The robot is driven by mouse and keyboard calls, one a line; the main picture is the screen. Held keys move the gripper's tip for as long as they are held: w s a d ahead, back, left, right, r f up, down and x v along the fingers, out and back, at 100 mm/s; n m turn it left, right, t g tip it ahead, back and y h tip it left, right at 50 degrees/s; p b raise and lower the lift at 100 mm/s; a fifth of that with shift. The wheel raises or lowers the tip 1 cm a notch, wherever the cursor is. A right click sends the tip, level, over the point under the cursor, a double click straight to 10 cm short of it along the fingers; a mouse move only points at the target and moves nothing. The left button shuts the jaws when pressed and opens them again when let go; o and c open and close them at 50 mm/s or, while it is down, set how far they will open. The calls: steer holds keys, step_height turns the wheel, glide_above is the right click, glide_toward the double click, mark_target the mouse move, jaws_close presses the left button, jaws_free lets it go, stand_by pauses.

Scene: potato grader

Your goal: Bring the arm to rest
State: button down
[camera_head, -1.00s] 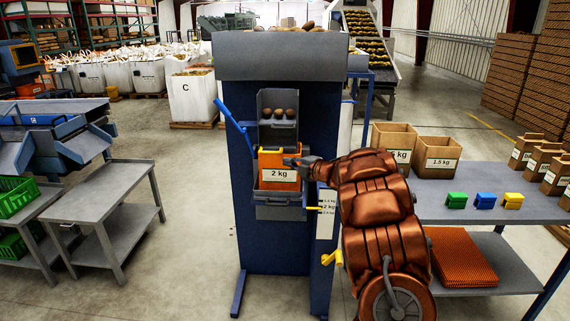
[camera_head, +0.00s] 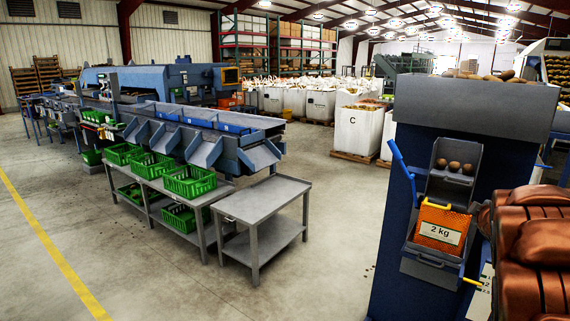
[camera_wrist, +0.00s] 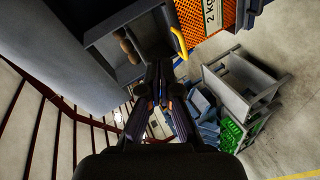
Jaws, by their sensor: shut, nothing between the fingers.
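My copper-coloured arm (camera_head: 535,245) shows at the right edge of the head view, partly cut off. Its end reaches left to beside the orange 2 kg bag (camera_head: 440,228) at the weigher (camera_head: 470,110). In the wrist view my gripper (camera_wrist: 158,72) has its fingers together, with nothing between them. The orange bag (camera_wrist: 192,45) is at the top of that view, apart from the fingers. The fingertips are hard to make out in the head view.
The weigher's blue lever (camera_head: 402,170) sticks out left of the chute with a few potatoes (camera_head: 455,165). A yellow handle (camera_wrist: 179,43) is close to the fingers. A bare grey table (camera_head: 262,198) and green crates (camera_head: 190,182) stand left. The floor at front left is clear.

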steer(key=s+a+f+m+g+y, duration=0.2)
steer(key=s+a+f+g, duration=0.1)
steer(key=s+a, duration=0.8)
steer(key=s+a+f+m+g+y, duration=0.2)
steer(key=s+a+g, duration=0.4)
steer(key=s+a, duration=0.6)
steer(key=s+a+f+m+g+y+p, duration=0.1)
steer(key=s+a+f+m+g, duration=0.3)
steer(key=s+a, duration=0.8)
steer(key=s+f+g+y, duration=0.1)
steer(key=s+f, duration=0.1)
steer(key=s, duration=1)
